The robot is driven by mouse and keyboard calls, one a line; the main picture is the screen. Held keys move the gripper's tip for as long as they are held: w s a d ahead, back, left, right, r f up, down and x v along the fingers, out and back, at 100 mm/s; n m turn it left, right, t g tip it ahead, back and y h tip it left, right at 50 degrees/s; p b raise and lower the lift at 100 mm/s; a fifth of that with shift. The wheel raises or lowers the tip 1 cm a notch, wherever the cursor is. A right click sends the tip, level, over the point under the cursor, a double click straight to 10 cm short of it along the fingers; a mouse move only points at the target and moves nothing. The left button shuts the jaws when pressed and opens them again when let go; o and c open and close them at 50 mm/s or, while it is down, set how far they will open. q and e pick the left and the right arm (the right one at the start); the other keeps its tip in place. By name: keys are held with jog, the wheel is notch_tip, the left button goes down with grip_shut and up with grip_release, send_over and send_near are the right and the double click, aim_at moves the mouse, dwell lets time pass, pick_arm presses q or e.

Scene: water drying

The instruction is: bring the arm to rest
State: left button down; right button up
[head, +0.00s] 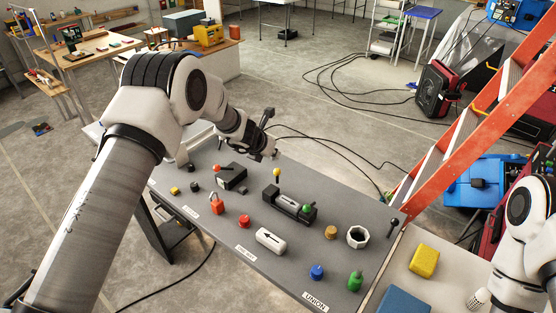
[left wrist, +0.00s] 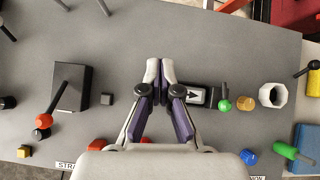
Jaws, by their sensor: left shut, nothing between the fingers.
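My left arm reaches in from the left over the grey table (head: 205,252). Its gripper (head: 266,150) hangs above the far part of the table, apart from the objects on it. In the left wrist view the gripper (left wrist: 160,72) has its two fingertips together with nothing between them. The grey tabletop lies below it. Part of my right arm shows at the right edge in the head view; its gripper is out of sight.
A yellow sponge (head: 424,260) lies right. An orange ladder (head: 470,130) stands behind.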

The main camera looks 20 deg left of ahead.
pick_arm(q)
jog(key=r, duration=0.1)
jog(key=r+p, duration=0.1)
jog(key=r, duration=0.1)
jog(key=shift+d+r, duration=0.2)
jog(key=shift+r, duration=0.05)
pick_arm(e)
jog(key=shift+w+d+r, duration=0.1)
jog(key=shift+d+r, duration=0.25)
jog(key=shift+r, duration=0.3)
jog(key=shift+w+d+r, duration=0.1)
jog(key=shift+d+r, duration=0.25)
jog(key=shift+r, duration=0.25)
pick_arm(q)
jog(key=shift+a, duration=0.2)
pick_arm(e)
jog(key=shift+a, duration=0.2)
pick_arm(q)
jog(key=shift+f, duration=0.1)
